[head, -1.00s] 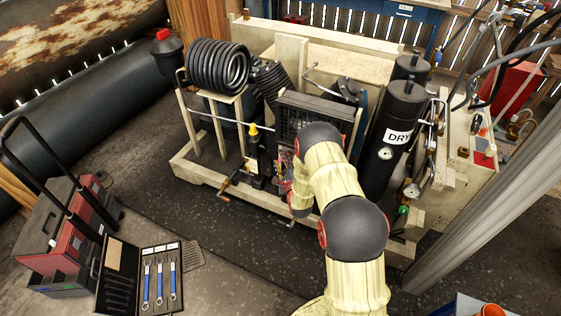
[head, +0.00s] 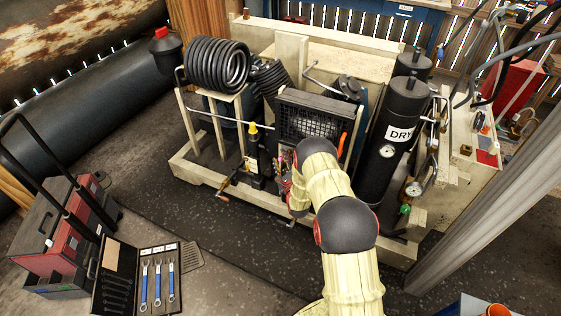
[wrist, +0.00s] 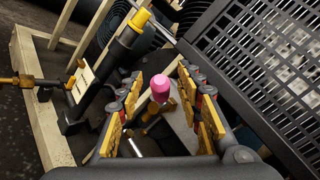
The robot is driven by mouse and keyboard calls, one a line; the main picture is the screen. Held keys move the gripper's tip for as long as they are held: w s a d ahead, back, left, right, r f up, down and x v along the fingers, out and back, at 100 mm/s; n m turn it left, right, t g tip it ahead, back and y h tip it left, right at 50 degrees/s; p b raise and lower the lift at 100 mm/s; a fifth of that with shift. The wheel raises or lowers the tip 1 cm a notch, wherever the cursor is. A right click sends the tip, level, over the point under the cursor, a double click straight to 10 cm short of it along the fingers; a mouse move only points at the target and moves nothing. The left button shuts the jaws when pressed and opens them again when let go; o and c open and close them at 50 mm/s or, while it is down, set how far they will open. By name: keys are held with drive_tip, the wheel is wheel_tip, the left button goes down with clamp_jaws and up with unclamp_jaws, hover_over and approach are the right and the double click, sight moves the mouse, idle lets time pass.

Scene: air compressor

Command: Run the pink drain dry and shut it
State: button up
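The pink drain knob (wrist: 160,88) shows in the wrist view as a rounded pink cap with brass-coloured fittings below it. My gripper (wrist: 160,80) is open, with its yellow-padded fingers to the left and right of the knob. I see gaps between the knob and both fingers; whether it lies fully between the tips in depth I cannot tell. In the head view my gripper (head: 284,184) is low at the front of the compressor, and the pink knob is not clearly visible there.
A black mesh guard (wrist: 265,65) stands close on the right in the wrist view. A black upright with a yellow cap (wrist: 139,20) is close on the left. The dryer cylinder (head: 375,175) stands right of my arm. A toolbox (head: 65,235) and open wrench case (head: 125,280) lie on the floor left.

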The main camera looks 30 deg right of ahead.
drive_tip(key=shift+c, duration=1.2)
clamp_jaws()
